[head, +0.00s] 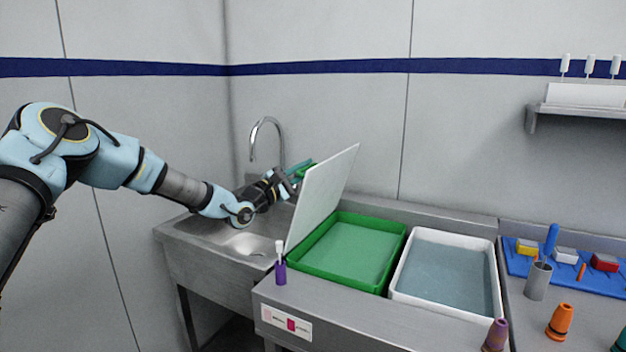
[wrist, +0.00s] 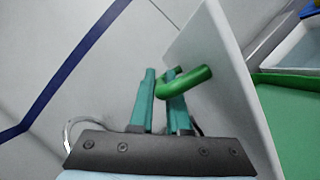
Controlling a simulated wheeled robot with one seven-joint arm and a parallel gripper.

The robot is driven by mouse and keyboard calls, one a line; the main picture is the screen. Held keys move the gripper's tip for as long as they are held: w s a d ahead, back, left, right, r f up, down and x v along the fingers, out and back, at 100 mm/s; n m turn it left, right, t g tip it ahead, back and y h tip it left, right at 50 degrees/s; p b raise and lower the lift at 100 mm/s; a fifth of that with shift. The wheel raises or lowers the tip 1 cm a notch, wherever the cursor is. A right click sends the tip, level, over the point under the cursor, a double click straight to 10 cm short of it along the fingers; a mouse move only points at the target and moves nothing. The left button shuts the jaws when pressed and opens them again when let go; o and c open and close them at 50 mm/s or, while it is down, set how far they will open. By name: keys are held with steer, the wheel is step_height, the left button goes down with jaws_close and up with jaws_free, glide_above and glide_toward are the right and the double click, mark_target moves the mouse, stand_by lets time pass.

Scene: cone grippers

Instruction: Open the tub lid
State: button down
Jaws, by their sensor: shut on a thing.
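The tub lid (head: 322,196) is a flat white panel. It stands steeply tilted at the left edge of the green tub (head: 392,227), leaving the tub's inside in view. In the wrist view the lid (wrist: 215,70) carries a green loop handle (wrist: 190,82) on its outer face. My gripper (head: 297,175) is at the left side of the lid, near its upper part. Its teal fingers (wrist: 167,88) are shut on the green handle. In the head view the lid partly hides the handle and fingertips.
A white tub of bluish liquid (head: 447,308) is right of the green tub. A sink (head: 215,232) with a tall tap (head: 266,122) lies below and behind my arm. A purple bottle (head: 280,272) stands near the lid's lower edge. A metal cup (head: 537,282) and coloured cones (head: 561,322) are at right.

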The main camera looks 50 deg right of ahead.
steer(key=shift+w+a+r+n+t, duration=0.1)
steer(key=shift+w+a+n+t, duration=0.1)
steer(key=shift+w+n, duration=0.4)
steer(key=shift+w+a+n+t, duration=0.1)
steer(key=shift+w+a+n, duration=0.1)
steer(key=shift+w, duration=0.65)
steer(key=c, duration=0.9)
jaws_free()
steer(key=b+v, duration=0.4)
steer(key=v, duration=0.6)
steer(key=shift+a+f, duration=0.3)
